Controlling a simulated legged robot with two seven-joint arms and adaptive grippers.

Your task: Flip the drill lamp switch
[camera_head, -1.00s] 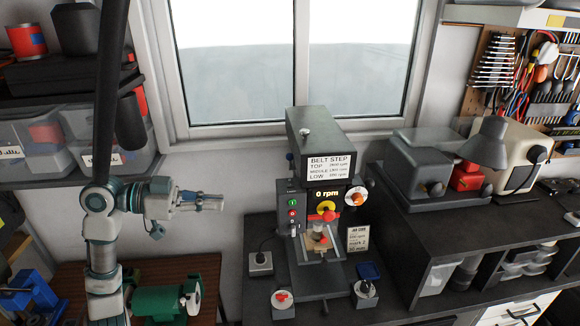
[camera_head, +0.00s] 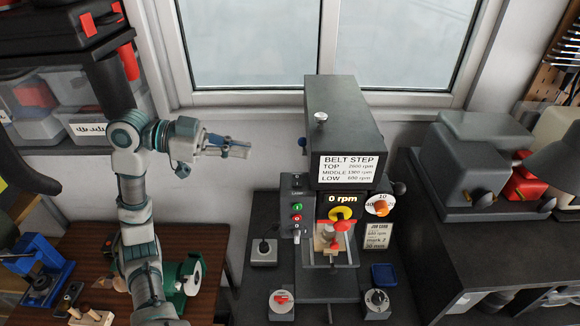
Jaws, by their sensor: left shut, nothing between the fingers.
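The drill press (camera_head: 338,110) stands on the dark bench in front of the window, with a "BELT STEP" label and a display reading "0 rpm". On its left side is a grey control panel (camera_head: 296,222). The dark lamp switch (camera_head: 297,182) sits at the panel's top, above a green button and a red button; its position is too small to tell. My left gripper (camera_head: 243,147) is shut and empty, in the air left of the drill head, apart from it and higher than the panel. My right gripper does not show.
Two knob boxes stand in front, one with a red knob (camera_head: 281,302). A job card (camera_head: 379,236) and blue tray (camera_head: 384,275) are at the right.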

